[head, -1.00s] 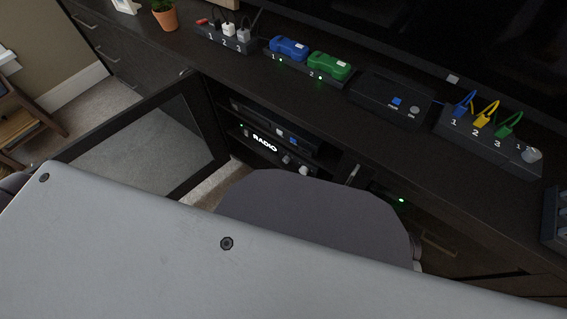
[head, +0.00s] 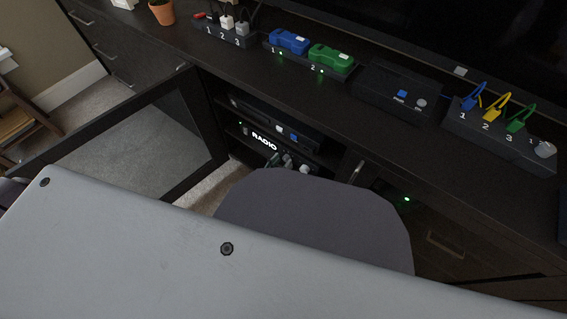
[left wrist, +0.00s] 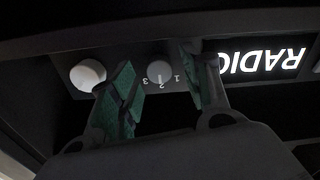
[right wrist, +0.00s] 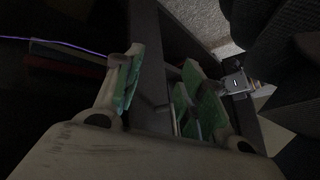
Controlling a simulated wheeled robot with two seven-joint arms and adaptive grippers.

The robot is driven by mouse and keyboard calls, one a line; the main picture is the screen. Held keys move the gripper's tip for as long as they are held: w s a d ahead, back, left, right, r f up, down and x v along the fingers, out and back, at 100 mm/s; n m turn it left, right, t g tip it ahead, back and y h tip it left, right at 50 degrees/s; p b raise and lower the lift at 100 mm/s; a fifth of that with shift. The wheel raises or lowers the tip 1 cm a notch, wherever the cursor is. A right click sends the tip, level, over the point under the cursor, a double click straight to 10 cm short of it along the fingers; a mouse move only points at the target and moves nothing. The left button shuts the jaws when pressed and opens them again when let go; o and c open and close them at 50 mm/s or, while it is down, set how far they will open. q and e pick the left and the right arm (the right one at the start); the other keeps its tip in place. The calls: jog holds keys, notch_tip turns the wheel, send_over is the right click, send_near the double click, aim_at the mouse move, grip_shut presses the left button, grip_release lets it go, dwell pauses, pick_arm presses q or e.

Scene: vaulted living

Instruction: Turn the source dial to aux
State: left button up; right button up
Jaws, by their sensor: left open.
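The source dial (left wrist: 160,72) is a small round grey knob with 1, 2 and 3 printed around it, upside down in the left wrist view. My left gripper (left wrist: 158,85) is open, one green-padded finger on each side of this dial; I cannot tell whether they touch it. A larger pale knob (left wrist: 88,74) sits beyond the left finger. The lit display (left wrist: 265,61) reads RADIO and also shows in the head view (head: 264,141). There my left gripper (head: 288,162) is small and partly hidden by my arm. My right gripper (right wrist: 160,85) is open and empty.
The unit sits inside a dark cabinet under a shelf, its glass door (head: 130,135) swung open at left. The top carries a blue block (head: 289,41), a green block (head: 331,58) and a strip with coloured plugs (head: 500,135). A cabinet edge (right wrist: 150,70) is near my right gripper.

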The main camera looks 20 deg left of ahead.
pick_arm(q)
jog(key=shift+x, duration=0.8)
jog(key=shift+c, duration=0.5)
jog(key=c, duration=1)
